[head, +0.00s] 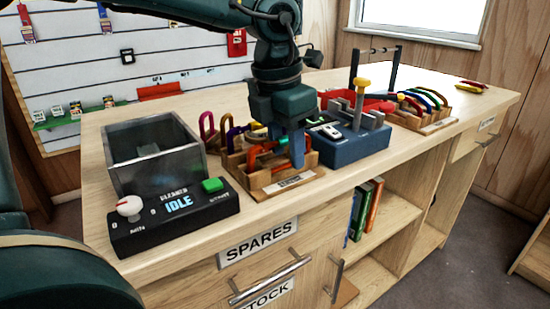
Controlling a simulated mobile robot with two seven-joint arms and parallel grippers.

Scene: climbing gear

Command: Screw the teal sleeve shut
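A wooden rack (262,181) with a label on its front stands on the bench and holds several carabiners. An orange-red carabiner (257,157) in it has small teal-green parts (268,146) beside it; I cannot make out which of these is the teal sleeve. My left gripper (297,160) points down over the right part of this rack, its fingers close to the carabiners. Its fingers overlap in this view, so the gap between them and anything held there are hidden. My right gripper is not in view.
A grey bin with a cleaner panel (175,215) reading IDLE stands at left. A blue fixture (350,147) with a yellow-topped post is close right of the gripper. A second wooden rack (425,122) of carabiners stands farther right. The bench's front strip is clear.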

